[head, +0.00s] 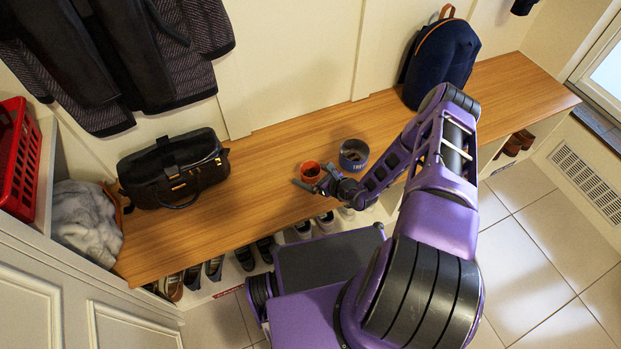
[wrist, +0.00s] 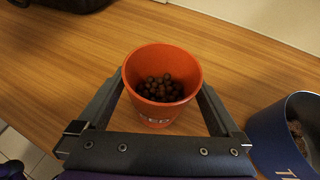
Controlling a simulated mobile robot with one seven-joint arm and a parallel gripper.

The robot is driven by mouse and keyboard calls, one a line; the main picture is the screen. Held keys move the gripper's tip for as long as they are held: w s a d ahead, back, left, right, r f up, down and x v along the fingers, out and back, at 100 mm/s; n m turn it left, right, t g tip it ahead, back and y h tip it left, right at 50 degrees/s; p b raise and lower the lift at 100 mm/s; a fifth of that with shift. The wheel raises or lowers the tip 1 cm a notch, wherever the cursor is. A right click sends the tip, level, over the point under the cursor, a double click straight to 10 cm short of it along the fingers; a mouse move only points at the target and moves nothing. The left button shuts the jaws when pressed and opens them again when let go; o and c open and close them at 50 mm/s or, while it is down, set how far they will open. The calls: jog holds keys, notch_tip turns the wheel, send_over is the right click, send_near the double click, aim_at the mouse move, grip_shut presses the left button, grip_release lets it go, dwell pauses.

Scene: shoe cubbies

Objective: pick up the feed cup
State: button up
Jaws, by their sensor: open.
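The feed cup (wrist: 150,122) is an orange-red cup with lettering on its side and brown pellets inside. It stands upright on the wooden bench top. In the wrist view my gripper (wrist: 162,98) is open, with one finger on each side of the cup; I cannot tell whether the fingers touch it. In the head view the feed cup (head: 310,170) shows at the end of my arm, and my gripper (head: 308,183) is low over the bench beside it, partly covering its near side.
A dark blue bowl (head: 353,155) with lettering stands close to the right of the cup; it also shows in the wrist view (wrist: 278,140). A black handbag (head: 172,168) is on the bench's left, a navy backpack (head: 440,62) at the back right. Shoes sit in cubbies below. Bench left of the cup is clear.

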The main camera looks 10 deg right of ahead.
jog(key=shift+x, duration=1.1)
jog(key=shift+r, duration=0.1)
jog(key=c, duration=1.3)
